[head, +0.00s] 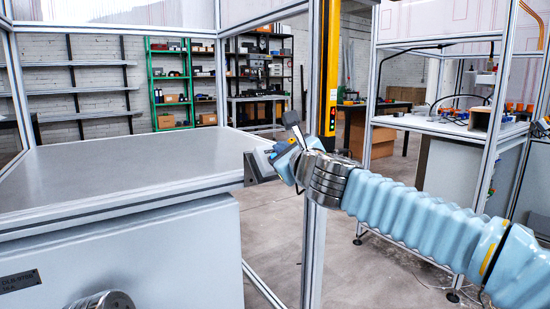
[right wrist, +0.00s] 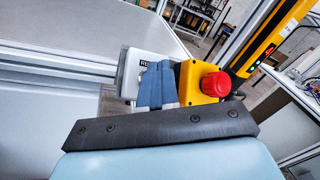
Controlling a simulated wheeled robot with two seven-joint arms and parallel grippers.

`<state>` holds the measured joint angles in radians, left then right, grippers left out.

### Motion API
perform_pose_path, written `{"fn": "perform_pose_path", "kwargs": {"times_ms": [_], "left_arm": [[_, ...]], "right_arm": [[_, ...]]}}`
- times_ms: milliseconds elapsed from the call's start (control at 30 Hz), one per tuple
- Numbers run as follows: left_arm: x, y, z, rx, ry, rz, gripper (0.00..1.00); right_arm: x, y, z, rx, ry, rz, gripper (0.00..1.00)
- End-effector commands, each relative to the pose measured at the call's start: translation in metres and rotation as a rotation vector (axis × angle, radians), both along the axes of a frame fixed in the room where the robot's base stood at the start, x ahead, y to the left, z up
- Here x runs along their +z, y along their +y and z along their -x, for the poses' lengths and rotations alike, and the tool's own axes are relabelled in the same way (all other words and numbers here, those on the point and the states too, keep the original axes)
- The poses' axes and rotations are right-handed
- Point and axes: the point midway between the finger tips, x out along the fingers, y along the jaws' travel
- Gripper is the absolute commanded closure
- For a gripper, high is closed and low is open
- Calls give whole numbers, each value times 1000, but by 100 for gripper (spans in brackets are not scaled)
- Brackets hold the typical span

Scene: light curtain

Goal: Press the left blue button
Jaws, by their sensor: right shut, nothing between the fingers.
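No blue button can be made out in either view. In the right wrist view a grey box (right wrist: 133,72), its label partly covered, sits on the table-edge rail beside a yellow box (right wrist: 190,82) with a red round button (right wrist: 216,84). In the head view the grey box (head: 262,168) is at the table's right corner. My right gripper (head: 272,155) is right at this box. Its blue-grey fingers (right wrist: 158,68) are together, empty, and cover part of the box front. I cannot tell whether they touch it.
A grey table (head: 120,165) with an aluminium frame fills the left. A metal post with a yellow light curtain bar (head: 330,75) stands behind my right wrist. A second workstation (head: 450,125) is at the right. Open floor lies between them.

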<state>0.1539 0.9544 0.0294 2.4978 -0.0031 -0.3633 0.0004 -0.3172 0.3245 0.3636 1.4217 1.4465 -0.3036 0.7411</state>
Motion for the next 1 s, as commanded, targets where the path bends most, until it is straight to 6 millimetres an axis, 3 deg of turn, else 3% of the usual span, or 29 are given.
{"fn": "perform_pose_path", "kwargs": {"times_ms": [1000], "left_arm": [[-3, 0, 0, 0, 0, 0, 47]], "right_arm": [[-6, 4, -5, 0, 0, -1, 100]]}}
